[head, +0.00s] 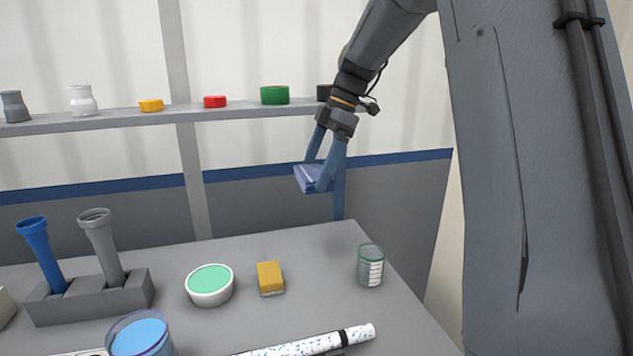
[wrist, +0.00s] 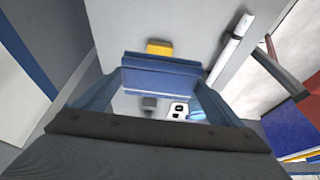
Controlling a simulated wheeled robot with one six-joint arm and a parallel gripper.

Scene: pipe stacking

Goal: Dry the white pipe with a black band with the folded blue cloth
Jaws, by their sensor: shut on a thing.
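The white pipe with a black band (head: 300,347) lies on the table at the front, partly cut off by the lower picture edge. Blue specks like drops cover its white surface, and the band is near its right end. The pipe also shows in the wrist view (wrist: 224,56). My gripper (head: 322,182) is shut on the folded blue cloth (head: 304,180), held in the air above the table's far right part. The cloth is apart from the pipe. In the wrist view, a blue folded shape (wrist: 160,66) lies across the fingertips.
On the table are a yellow block (head: 270,278), a bowl with green contents (head: 209,296), a glass jar (head: 370,266), a clear tub with blue contents (head: 140,338) and a grey rack (head: 92,299) holding two flared pieces. A shelf (head: 230,112) runs along the wall.

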